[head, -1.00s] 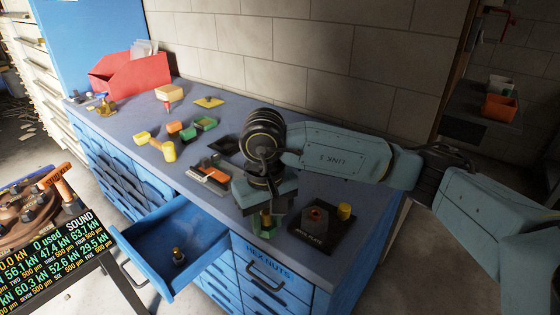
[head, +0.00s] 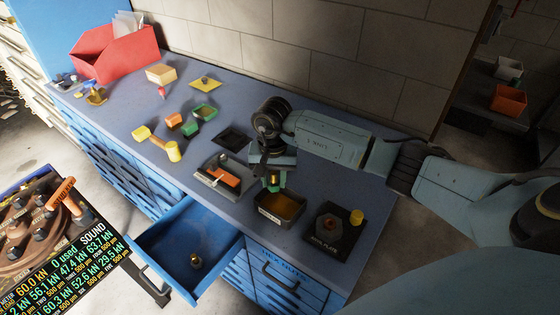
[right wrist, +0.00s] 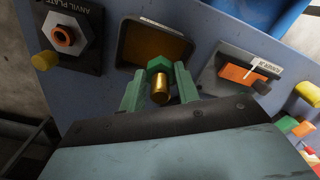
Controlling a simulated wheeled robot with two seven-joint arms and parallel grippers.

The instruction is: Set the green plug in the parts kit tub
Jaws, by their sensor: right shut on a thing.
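My right gripper (head: 273,184) is shut on the green plug, which has a green hexagonal head and a brass-coloured shank. The plug shows between the fingertips in the right wrist view (right wrist: 160,66). In the head view the gripper is at the back left edge of the parts kit tub (head: 297,219), a small dark open box with a pale front label. The tub also shows just beyond the plug in the right wrist view (right wrist: 186,48), with a bare brown inside. I cannot tell the plug's height over the rim. My left gripper is not in view.
An anvil plate (head: 324,248) with a yellow knob stands right of the tub. A grey tray with an orange piece (head: 222,175) lies left. An open blue drawer (head: 178,243) juts out in front. Several coloured parts and a red bin (head: 118,58) are farther back.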

